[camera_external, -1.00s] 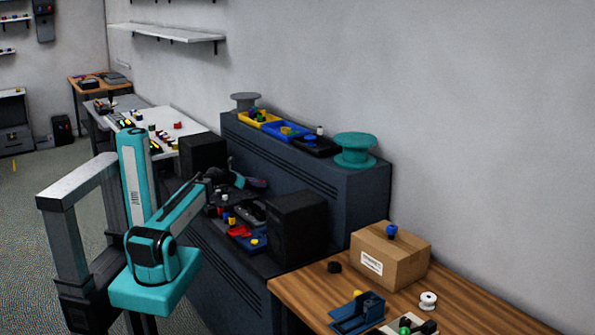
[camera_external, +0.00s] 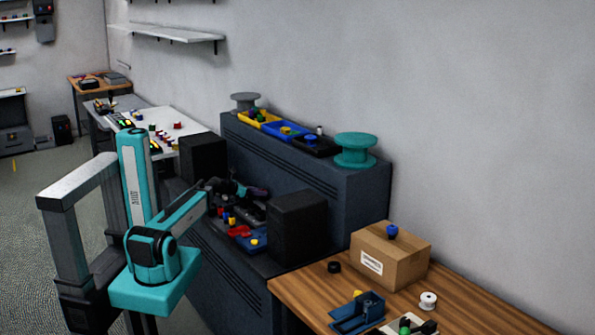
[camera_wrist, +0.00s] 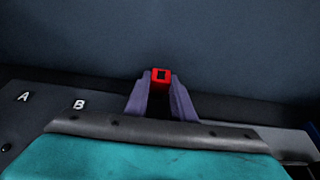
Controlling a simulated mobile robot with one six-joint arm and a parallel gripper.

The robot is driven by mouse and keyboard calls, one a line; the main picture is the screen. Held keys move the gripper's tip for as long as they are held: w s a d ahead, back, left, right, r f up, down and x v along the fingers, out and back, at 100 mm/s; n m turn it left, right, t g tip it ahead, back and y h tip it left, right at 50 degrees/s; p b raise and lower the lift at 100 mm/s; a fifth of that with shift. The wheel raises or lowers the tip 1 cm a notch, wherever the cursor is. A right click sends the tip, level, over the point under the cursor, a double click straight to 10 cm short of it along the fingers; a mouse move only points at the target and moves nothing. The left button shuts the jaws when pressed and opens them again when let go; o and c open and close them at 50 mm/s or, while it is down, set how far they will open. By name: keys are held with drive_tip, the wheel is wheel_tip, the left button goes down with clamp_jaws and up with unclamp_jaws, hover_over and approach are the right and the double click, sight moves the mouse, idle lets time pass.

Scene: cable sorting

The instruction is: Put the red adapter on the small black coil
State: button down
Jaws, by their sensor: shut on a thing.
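My gripper (camera_wrist: 163,98) is shut on the red adapter (camera_wrist: 161,77) in the wrist view. The adapter is a small red block with a dark square opening, held between the purple fingertips. In the external view my gripper (camera_external: 262,192) is over the dark cabinet's lower shelf, behind my forearm; the adapter is too small to make out there. A small black coil (camera_external: 334,267) lies flat on the wooden table, left of the cardboard box and well to the right of my gripper.
Dark boxes (camera_external: 298,228) flank the shelf, which holds a red and a blue tray (camera_external: 248,245). The cardboard box (camera_external: 372,262) has a blue piece on top. A blue holder (camera_external: 345,318) and white spool (camera_external: 428,301) stand nearby. Letters A and B mark the shelf in the wrist view.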

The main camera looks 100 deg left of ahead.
drive_tip(key=shift+f, duration=0.45)
drive_tip(key=shift+d+f, duration=0.2)
drive_tip(key=shift+f, duration=0.1)
drive_tip(key=c, duration=1.5)
unclamp_jaws()
drive_tip(key=shift+f, duration=0.1)
drive_tip(key=shift+r, duration=0.6)
drive_tip(key=v, duration=0.3)
drive_tip(key=shift+a, duration=0.1)
drive_tip(key=b+v, duration=0.3)
drive_tip(key=b, duration=0.1)
drive_tip(key=shift+a+r+b, duration=0.1)
drive_tip(key=shift+b, duration=0.25)
drive_tip(key=shift+r+b, duration=0.1)
drive_tip(key=shift+b, duration=0.5)
